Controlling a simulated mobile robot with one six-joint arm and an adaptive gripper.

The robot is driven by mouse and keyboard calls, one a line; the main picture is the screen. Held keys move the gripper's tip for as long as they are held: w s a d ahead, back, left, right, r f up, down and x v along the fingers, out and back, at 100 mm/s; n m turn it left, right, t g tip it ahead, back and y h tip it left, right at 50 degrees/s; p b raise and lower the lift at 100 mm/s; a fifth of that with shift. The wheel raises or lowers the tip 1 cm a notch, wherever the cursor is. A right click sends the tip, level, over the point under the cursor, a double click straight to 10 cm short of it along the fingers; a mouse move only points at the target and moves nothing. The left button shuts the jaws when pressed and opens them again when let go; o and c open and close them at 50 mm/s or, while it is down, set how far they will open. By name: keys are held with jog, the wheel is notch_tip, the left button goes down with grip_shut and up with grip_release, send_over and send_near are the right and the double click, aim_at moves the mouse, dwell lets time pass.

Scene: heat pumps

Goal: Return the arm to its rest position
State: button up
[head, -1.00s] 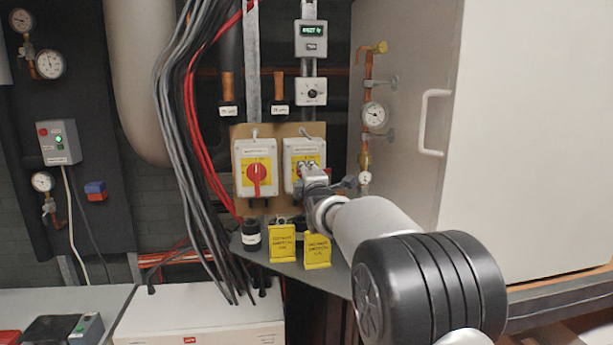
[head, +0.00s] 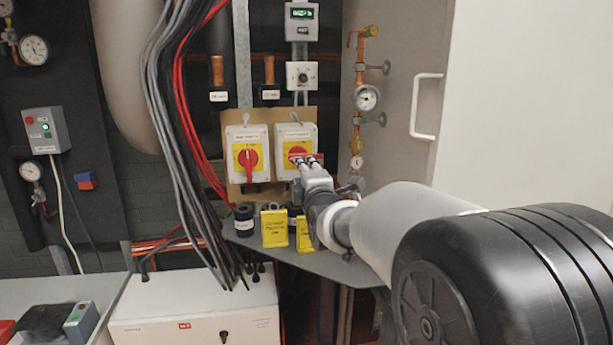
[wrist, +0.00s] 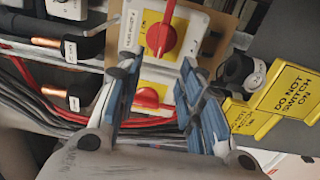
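My gripper (head: 307,162) is open in front of the right-hand switch box (head: 283,134). Its blue-padded fingers stand apart, with nothing between them, in the wrist view (wrist: 158,75). The right-hand red knob (head: 298,153) shows just beyond the fingertips; it also shows in the wrist view (wrist: 161,39). Whether a fingertip touches it is hard to tell. The left-hand switch box (head: 236,139) has a red knob (head: 249,157) pointing up and down. My arm reaches in from the lower right.
Yellow warning tags (head: 275,229) and a dark cylinder (head: 244,221) stand on a grey shelf (head: 345,270) below the switches. Hanging cables (head: 180,130) are at left. A pipe with a gauge (head: 367,98) and a cabinet handle (head: 422,106) are at right.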

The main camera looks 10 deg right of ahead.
jog(key=shift+s, duration=0.6)
jog(key=s+f+m+g, duration=0.4)
jog(key=s+f+m, duration=0.2)
jog(key=s, duration=0.9)
jog(key=s+f+m+g+b, duration=0.1)
jog(key=s+f+m+g, duration=0.4)
jog(key=s, duration=1)
jog(key=s+f+m+g+b, duration=0.1)
jog(key=s+f+m+g, duration=0.3)
jog(key=s, duration=1.1)
notch_tip(320, 180, down, 6)
jog(key=m, duration=0.3)
jog(key=shift+s+d, duration=0.2)
jog(key=shift+d, duration=0.15)
jog(key=shift+d+r, duration=0.1)
